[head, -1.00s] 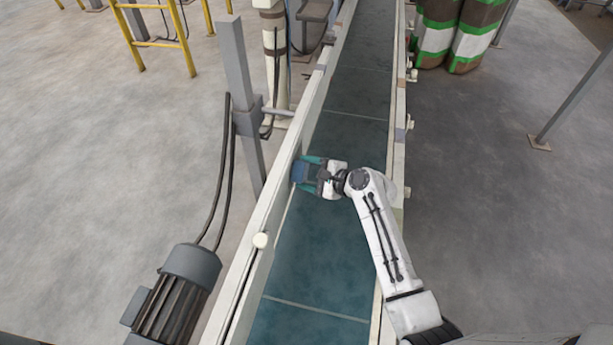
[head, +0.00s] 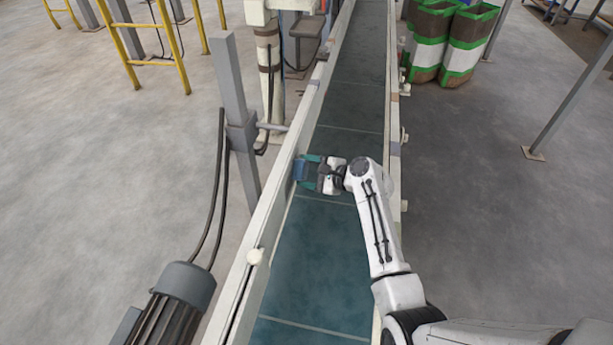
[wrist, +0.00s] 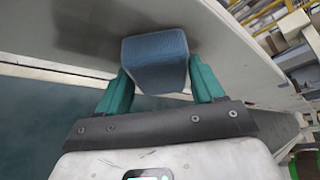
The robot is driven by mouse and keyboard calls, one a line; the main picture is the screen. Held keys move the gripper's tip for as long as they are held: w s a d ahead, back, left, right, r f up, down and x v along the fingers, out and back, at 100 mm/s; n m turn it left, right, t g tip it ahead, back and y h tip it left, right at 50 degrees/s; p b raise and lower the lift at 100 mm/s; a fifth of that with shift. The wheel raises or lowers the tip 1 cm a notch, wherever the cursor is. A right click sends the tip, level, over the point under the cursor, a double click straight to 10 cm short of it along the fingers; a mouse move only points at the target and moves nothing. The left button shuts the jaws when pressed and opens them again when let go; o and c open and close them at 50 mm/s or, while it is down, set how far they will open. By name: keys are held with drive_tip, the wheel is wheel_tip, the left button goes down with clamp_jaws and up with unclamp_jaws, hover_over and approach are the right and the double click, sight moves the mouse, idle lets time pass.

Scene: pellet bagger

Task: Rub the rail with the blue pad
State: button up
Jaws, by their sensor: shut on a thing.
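The blue pad (wrist: 155,62) is held between the two green fingers of my gripper (wrist: 158,88) in the wrist view. In the head view my gripper (head: 308,172) is over the belt at its left side, with the pad (head: 300,170) at the left rail (head: 280,205). The pad's far end is up against or very near the rail's inner face (wrist: 80,22); I cannot tell whether it touches. A dark smudge shows on that face next to the pad in the wrist view.
The green conveyor belt (head: 315,250) runs away from me between two pale rails. A grey post (head: 236,110) and a motor (head: 178,295) stand left outside the rail. Striped sacks (head: 465,45) stand at the back right.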

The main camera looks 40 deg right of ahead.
sight(303, 180)
drive_tip(key=shift+w+d+b, duration=0.3)
drive_tip(key=shift+w+d, duration=0.2)
drive_tip(key=shift+d, duration=0.25)
drive_tip(key=shift+w+d+b, duration=0.3)
drive_tip(key=shift+w+d, duration=0.15)
drive_tip(key=shift+d, duration=0.25)
drive_tip(key=shift+r, duration=0.1)
drive_tip(key=shift+a+p, duration=0.1)
drive_tip(key=shift+p, duration=0.25)
drive_tip(key=shift+s+a+p, duration=0.3)
drive_tip(key=shift+a+p, duration=0.25)
drive_tip(key=shift+p, duration=0.2)
drive_tip(key=shift+s+a+p, duration=0.55)
drive_tip(key=shift+a+p, duration=0.25)
drive_tip(key=shift+s+a+p, duration=0.55)
drive_tip(key=shift+a+p, duration=0.2)
drive_tip(key=shift+p, duration=0.05)
drive_tip(key=shift+s+a+p, duration=0.55)
drive_tip(key=shift+a+p, duration=0.25)
drive_tip(key=shift+s+a+p, duration=0.6)
drive_tip(key=shift+a+p, duration=0.25)
drive_tip(key=shift+a, duration=0.1)
drive_tip(key=shift+s+a+p, duration=0.65)
drive_tip(key=shift+a+p, duration=0.2)
drive_tip(key=shift+a, duration=0.1)
drive_tip(key=shift+s+a+p, duration=0.6)
drive_tip(key=shift+a+p, duration=0.25)
drive_tip(key=shift+a, duration=0.1)
